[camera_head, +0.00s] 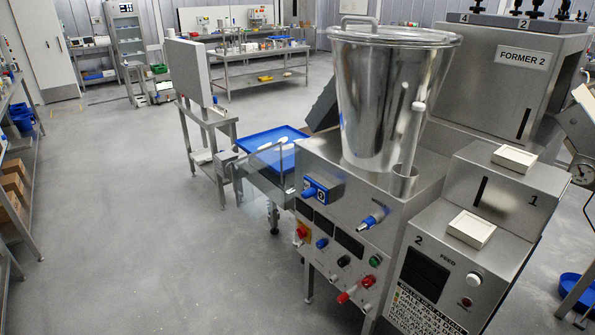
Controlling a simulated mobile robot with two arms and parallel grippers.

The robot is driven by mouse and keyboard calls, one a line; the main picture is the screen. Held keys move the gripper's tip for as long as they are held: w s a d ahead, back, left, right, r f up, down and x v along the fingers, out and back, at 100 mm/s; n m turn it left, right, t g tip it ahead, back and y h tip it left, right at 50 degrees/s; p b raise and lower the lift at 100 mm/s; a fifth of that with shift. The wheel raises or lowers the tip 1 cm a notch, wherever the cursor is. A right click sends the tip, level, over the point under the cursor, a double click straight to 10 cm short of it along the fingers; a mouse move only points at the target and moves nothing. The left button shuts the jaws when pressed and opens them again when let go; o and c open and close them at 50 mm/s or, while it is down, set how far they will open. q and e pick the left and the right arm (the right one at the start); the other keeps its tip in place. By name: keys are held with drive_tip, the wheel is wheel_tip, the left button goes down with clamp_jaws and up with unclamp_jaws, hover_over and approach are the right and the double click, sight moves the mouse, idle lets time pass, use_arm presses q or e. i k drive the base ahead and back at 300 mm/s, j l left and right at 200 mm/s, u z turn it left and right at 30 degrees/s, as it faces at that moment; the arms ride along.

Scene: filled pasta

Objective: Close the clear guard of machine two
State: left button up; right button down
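Machine two, marked FORMER 2 (522,58), stands at the right with a large steel hopper (375,100) on its front body. A clear guard (268,182) shows as a faint see-through panel at the machine's left front corner. It appears to stick out to the left, in front of a blue tray (258,138) with white pieces in it. Its exact outline and hinge are hard to make out. A blue knob (371,220) and several coloured buttons sit on the front face. Neither of my grippers is in view.
A feed unit (435,275) marked 2 and a stepped unit (510,190) marked 1 stand at the front right. A small metal stand (207,120) is left of the machine. The grey floor (130,220) at the left is clear. Shelves line the left edge.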

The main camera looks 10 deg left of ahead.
sight(233, 167)
drive_tip(key=i+j+z, duration=0.15)
drive_tip(key=z, duration=0.2)
drive_tip(key=i+j+z, duration=0.1)
drive_tip(key=j+z, duration=0.35)
drive_tip(key=z, duration=0.25)
drive_tip(key=i+j+z, duration=0.2)
drive_tip(key=j+z, duration=0.2)
drive_tip(key=j, duration=1)
drive_tip(key=j+z, duration=0.4)
drive_tip(key=j, duration=0.95)
drive_tip(key=k+j, duration=0.1)
drive_tip(key=j, duration=1.9)
drive_tip(key=k, duration=0.05)
